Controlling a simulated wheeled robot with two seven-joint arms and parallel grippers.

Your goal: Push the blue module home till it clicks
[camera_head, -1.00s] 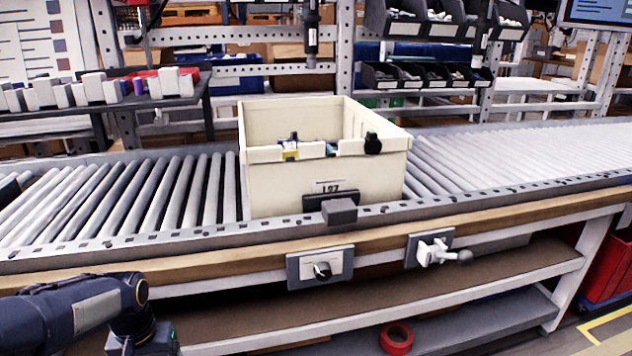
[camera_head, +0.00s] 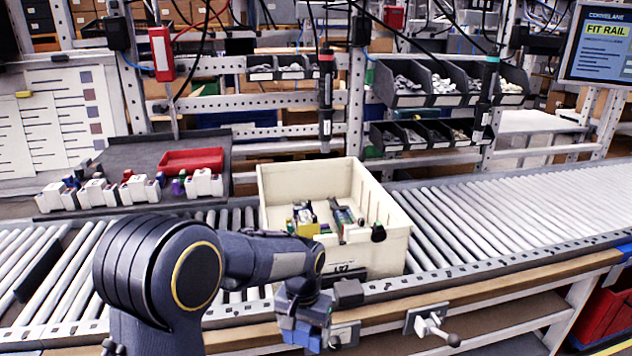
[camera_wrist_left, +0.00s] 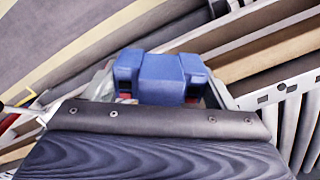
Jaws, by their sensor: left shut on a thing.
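The blue module (camera_head: 300,335) is in my left gripper (camera_head: 303,312), in front of the conveyor's front edge and below the crate. In the left wrist view the blue module (camera_wrist_left: 165,75) sits between the fingers, which are shut on it. The cream crate (camera_head: 385,255) stands on the rollers behind my left gripper. Inside the crate are a yellow block (camera_head: 307,229) and a dark rail-like part with green (camera_head: 345,218); their lower parts are hidden by the crate wall. My right gripper is not in view.
My left arm covers part of the conveyor (camera_head: 500,215). A dark shelf at the back left holds white modules (camera_head: 95,193) and a red tray (camera_head: 192,160). A screen (camera_head: 597,45) at the upper right reads "FIT RAIL". Hanging tools (camera_head: 326,95) are above the crate. Rollers on the right are clear.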

